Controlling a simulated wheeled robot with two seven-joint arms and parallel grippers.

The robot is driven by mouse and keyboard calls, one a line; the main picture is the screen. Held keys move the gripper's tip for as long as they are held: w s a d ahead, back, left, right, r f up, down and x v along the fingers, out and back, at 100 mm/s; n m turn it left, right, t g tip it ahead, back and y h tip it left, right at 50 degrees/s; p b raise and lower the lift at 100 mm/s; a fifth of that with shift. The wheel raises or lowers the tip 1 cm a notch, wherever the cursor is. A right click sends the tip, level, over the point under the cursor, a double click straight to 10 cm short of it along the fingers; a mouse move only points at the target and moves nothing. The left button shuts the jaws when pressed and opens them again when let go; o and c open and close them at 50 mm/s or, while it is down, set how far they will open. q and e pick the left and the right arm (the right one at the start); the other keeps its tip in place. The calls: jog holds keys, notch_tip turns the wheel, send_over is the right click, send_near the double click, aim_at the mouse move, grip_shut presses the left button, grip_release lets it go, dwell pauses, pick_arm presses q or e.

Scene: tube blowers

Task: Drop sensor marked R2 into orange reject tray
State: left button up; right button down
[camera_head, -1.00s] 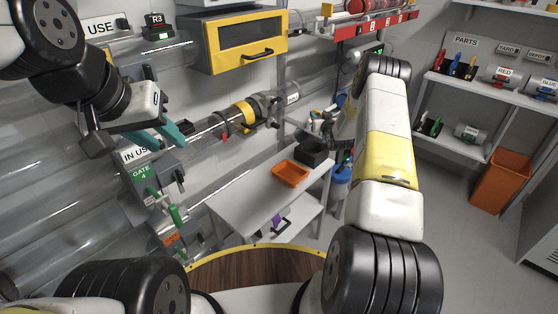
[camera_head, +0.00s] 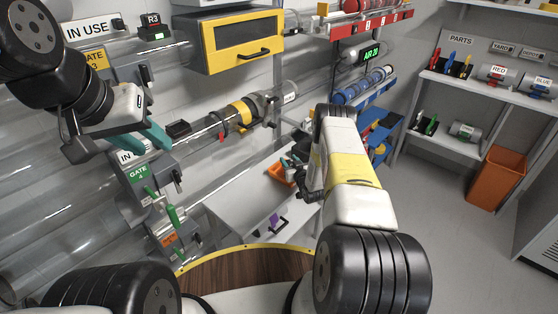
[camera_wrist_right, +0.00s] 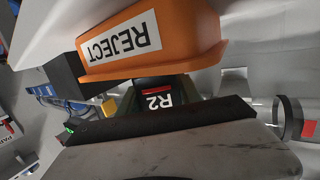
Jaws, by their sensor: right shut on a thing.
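The sensor marked R2 (camera_wrist_right: 163,100), dark with a white label and a red stripe, is held in my right gripper (camera_wrist_right: 165,112) in the right wrist view. Part of it is hidden behind a dark finger. The orange reject tray (camera_wrist_right: 190,35), labelled REJECT, appears upside down with its rim close to the sensor. Whether the sensor is directly over the opening I cannot tell. In the head view the tray (camera_head: 279,173) is partly covered by my right gripper (camera_head: 297,166). My left gripper (camera_head: 148,139) has teal fingers spread apart, empty, beside the clear tubes.
A black bin (camera_wrist_right: 66,75) stands beside the tray. Both are on a white table (camera_head: 245,200). A sensor marked R3 (camera_head: 154,28) sits on the upper tube at left. A larger orange bin (camera_head: 497,178) stands on the floor at right, below the parts shelves.

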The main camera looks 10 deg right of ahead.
jog(key=shift+f, duration=1)
jog(key=c, duration=0.7)
grip_release()
jog(key=v, duration=0.7)
jog(key=shift+s+d, duration=0.1)
jog(key=shift+s, duration=0.3)
